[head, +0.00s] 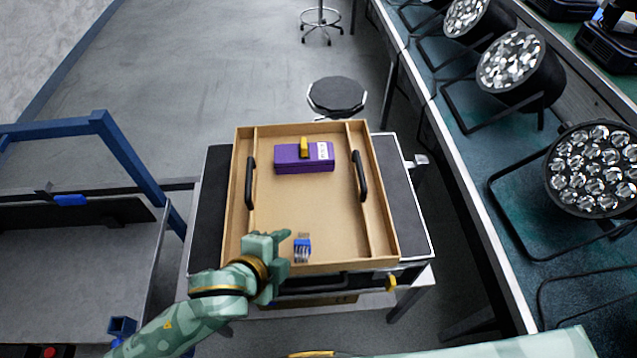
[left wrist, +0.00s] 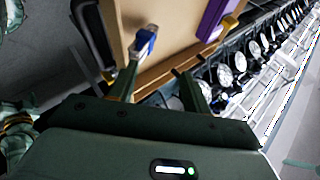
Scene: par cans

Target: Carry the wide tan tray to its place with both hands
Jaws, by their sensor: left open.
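The wide tan tray (head: 340,230) lies on a dark-topped stand in the head view, with a black left handle (head: 250,183) and a black right handle (head: 360,176). A purple box (head: 290,162) with a yellow piece on top sits in its far part. A small blue item (head: 303,248) lies near its front edge. My left gripper (head: 280,262) is open and empty at the tray's front left corner, apart from the left handle. The left wrist view shows its spread fingers (left wrist: 158,68) by the tray (left wrist: 172,35); contact is unclear. My right gripper is out of view.
The stand's dark top (head: 402,195) shows beside the tray. Par cans (head: 596,167) line a long bench (head: 470,135) on the right. A blue-framed cart (head: 150,165) stands left. A round black stool (head: 336,95) is beyond the stand. Open floor lies behind.

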